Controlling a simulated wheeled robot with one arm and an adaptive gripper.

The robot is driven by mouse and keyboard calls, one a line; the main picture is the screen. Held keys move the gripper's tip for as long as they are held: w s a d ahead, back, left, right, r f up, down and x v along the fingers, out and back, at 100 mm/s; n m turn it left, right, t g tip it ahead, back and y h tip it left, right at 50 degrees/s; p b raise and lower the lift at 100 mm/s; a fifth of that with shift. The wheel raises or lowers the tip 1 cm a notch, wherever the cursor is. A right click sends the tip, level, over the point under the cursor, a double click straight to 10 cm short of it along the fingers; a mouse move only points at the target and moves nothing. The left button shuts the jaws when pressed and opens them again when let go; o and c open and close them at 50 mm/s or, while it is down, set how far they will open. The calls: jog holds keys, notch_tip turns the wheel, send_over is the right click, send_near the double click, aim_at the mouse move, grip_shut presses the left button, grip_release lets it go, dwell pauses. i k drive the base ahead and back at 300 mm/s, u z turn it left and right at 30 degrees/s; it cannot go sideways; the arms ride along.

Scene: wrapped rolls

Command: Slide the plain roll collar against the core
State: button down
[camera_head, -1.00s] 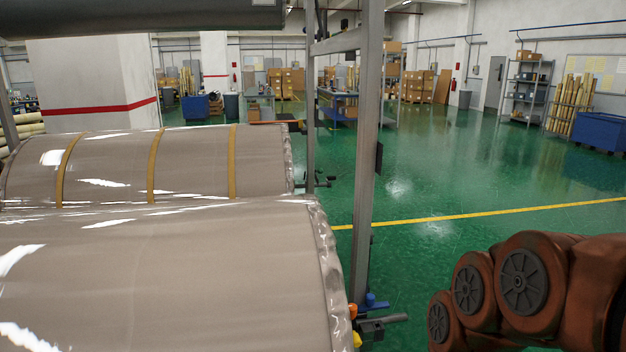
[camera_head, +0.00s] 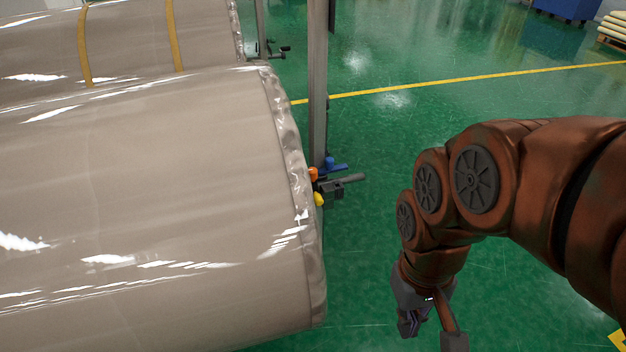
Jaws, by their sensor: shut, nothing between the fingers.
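The plain roll (camera_head: 150,200), wrapped in glossy beige film without straps, fills the left of the head view. A dark block with a grey bar (camera_head: 340,186) sticks out past its right end, by the metal post; it may be the collar, but I cannot tell for sure. The core is hidden behind the roll's wrapped end. My gripper (camera_head: 432,332) hangs low at the lower right, pointing down, shut and empty. It is to the right of the roll's end and apart from the roll and the block.
A second roll (camera_head: 125,45) with yellow straps lies behind, with a similar dark fitting (camera_head: 268,50) at its end. A grey upright post (camera_head: 318,90) stands beside the plain roll's end. Orange, yellow and blue parts sit near the block.

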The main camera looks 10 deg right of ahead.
aim_at(318, 201)
jog(key=u, duration=1)
jog(key=k, duration=0.6)
jog(key=u, duration=0.05)
